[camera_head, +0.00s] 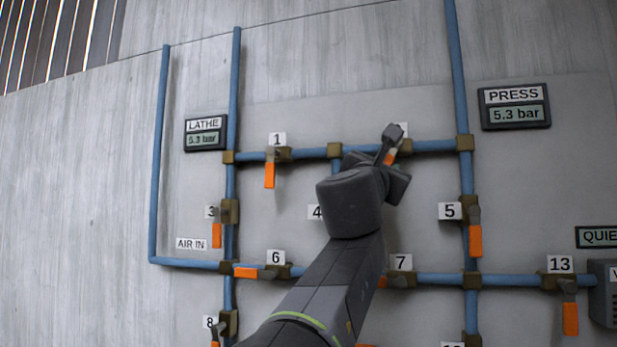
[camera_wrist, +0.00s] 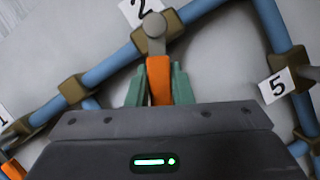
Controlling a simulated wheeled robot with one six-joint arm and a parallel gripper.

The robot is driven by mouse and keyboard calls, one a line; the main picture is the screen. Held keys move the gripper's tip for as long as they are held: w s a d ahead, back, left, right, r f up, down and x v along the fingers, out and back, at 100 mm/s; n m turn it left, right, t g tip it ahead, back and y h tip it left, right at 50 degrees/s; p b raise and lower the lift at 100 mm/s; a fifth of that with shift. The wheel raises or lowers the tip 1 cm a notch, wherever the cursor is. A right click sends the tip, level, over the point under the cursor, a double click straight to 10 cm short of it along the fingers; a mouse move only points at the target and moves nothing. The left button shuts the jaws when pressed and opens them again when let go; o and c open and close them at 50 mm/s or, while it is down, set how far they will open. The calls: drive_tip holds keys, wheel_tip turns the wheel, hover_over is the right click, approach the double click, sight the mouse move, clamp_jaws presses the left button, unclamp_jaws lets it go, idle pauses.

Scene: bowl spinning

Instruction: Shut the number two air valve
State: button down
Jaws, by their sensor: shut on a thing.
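The number two valve sits on the upper blue pipe. Its label (camera_wrist: 140,10) shows in the wrist view and is mostly hidden in the head view. Its orange handle (camera_wrist: 159,82) hangs from a grey round pivot and points toward my gripper (camera_wrist: 159,90). The green fingers are closed on both sides of the handle. In the wrist view the handle lies at a slant across the pipe, not along it. In the head view my wrist covers much of this valve, and only a bit of its orange handle (camera_head: 391,157) shows.
Valve 1's orange handle (camera_head: 270,175) hangs down to the left, and valve 5's handle (camera_head: 475,241) hangs down to the right. Valve 6's handle (camera_head: 246,272) lies along its pipe. The LATHE display (camera_head: 206,138) and PRESS display (camera_head: 515,115) both read 5.3 bar.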

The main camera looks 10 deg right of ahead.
drive_tip(key=shift+d+f+n+y+b, duration=0.2)
drive_tip(key=shift+n+y+b, duration=0.1)
drive_tip(key=shift+n+b, duration=0.4)
drive_tip(key=shift+s+d+n+t, duration=0.15)
drive_tip(key=shift+n+t, duration=0.25)
drive_tip(key=shift+n, duration=0.2)
drive_tip(key=shift+s+d+f+n+b, duration=0.1)
drive_tip(key=shift+s+d+n+b, duration=0.1)
drive_tip(key=shift+n+b, duration=0.35)
drive_tip(key=shift+n+t+y, duration=0.3)
drive_tip(key=shift+n+y, duration=0.05)
drive_tip(key=shift+y, duration=0.05)
drive_tip(key=shift+s+d+n+t+y+b, duration=0.15)
drive_tip(key=shift+d+n+t+y+b, duration=0.25)
drive_tip(key=shift+n, duration=0.45)
drive_tip(key=shift+s+d+n+t+y+b, duration=0.15)
drive_tip(key=shift+n+t+y+b, duration=0.15)
drive_tip(key=shift+n+b, duration=0.4)
drive_tip(key=shift+n, duration=0.45)
